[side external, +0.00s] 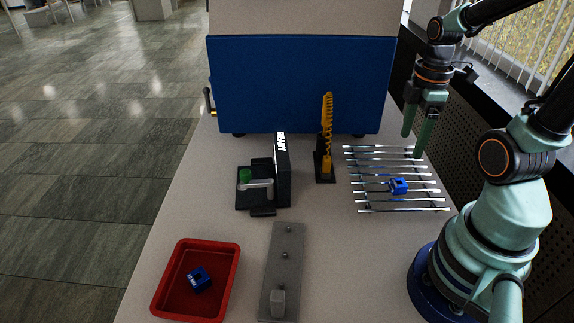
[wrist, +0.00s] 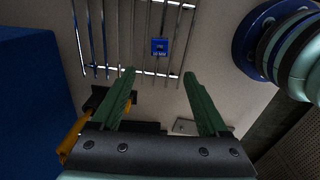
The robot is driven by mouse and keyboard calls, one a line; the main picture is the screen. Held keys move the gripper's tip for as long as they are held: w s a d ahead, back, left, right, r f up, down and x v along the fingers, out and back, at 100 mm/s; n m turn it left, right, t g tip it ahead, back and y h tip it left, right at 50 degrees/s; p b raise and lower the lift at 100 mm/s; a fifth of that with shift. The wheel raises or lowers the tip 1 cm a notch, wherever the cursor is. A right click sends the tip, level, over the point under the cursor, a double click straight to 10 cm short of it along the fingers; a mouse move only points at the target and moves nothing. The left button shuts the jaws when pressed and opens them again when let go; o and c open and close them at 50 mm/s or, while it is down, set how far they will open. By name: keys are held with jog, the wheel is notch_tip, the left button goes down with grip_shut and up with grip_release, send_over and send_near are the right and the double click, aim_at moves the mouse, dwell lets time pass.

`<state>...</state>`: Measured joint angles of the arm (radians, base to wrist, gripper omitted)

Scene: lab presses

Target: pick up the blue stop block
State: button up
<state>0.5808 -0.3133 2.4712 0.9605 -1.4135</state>
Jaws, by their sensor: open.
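A small blue block (side external: 399,186) lies on a rack of thin metal rods (side external: 385,209), toward its near side. It also shows in the wrist view (wrist: 159,47), beyond my fingertips. Another blue block (side external: 199,279) with pale marks lies in a red tray (side external: 160,301). The frames do not settle which is the stop block. My gripper (side external: 412,143), with green fingers, is open and empty. It hangs above the far right part of the rack, apart from the block. In the wrist view my open fingers (wrist: 160,75) point toward the rack.
A large blue box (side external: 300,85) stands at the back. A yellow coiled piece on a dark stand (side external: 326,155) is left of the rack. A black fixture with a green button (side external: 245,176) stands further left. A grey plate with pegs (side external: 284,254) lies in front.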

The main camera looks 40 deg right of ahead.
send_over(398, 186)
jog(key=d, duration=0.1)
jog(key=shift+n, duration=0.3)
notch_tip(398, 186, down, 6)
jog(key=shift+s+d+f, duration=0.1)
jog(key=shift+s, duration=0.05)
jog(key=shift+w+d+f, duration=0.1)
jog(key=shift+w+f, duration=0.1)
jog(key=shift+f, duration=1.4)
jog(key=shift+w+f, duration=0.15)
jog(key=shift+f, duration=1.4)
grip_shut()
jog(key=shift+r, duration=0.15)
